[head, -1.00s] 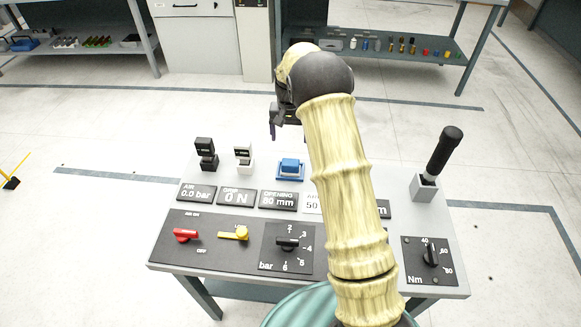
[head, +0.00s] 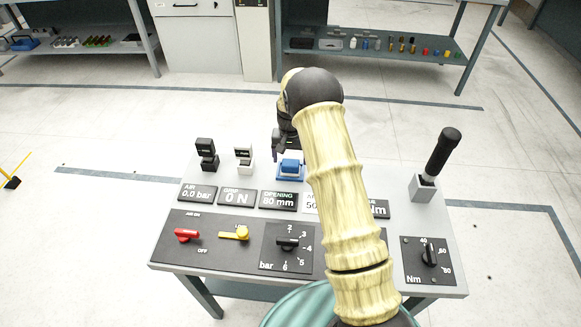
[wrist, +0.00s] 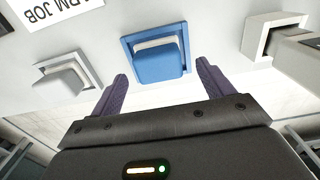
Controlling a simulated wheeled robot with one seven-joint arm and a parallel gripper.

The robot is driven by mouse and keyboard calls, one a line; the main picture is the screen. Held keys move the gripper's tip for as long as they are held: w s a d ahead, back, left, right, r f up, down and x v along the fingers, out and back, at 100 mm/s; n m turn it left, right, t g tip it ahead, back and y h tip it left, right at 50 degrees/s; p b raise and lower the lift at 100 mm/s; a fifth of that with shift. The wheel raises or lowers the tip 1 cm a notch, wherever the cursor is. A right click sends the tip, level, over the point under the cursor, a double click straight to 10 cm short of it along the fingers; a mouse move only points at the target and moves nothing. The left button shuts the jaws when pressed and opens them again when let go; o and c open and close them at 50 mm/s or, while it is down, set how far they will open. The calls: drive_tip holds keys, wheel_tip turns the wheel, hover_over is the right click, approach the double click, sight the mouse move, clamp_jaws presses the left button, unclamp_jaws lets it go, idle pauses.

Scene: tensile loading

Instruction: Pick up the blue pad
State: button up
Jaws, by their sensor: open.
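The blue pad (head: 290,166) sits in a blue holder on the grey table, right of the white pad, in the head view. In the wrist view the blue pad (wrist: 158,62) shows ahead, between and just beyond my fingertips. My gripper (wrist: 162,82) is open and empty, with one purple finger on each side of the blue pad's line; I cannot tell if either touches it. In the head view my gripper (head: 280,150) hangs at the blue pad, partly hidden by my own arm.
A black pad (head: 206,154) and a white pad (head: 244,157) stand in holders to the left. A black-handled tool (head: 440,155) stands upright at the right. Display plates (head: 279,200) and a control panel (head: 230,240) with knobs lie in front. Bare floor lies behind the table.

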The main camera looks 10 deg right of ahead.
sight(290, 162)
wheel_tip(290, 162, down, 3)
drive_tip(key=shift+s+f, duration=0.1)
drive_tip(key=shift+s, duration=0.05)
idle(0.4)
drive_tip(key=c, duration=1)
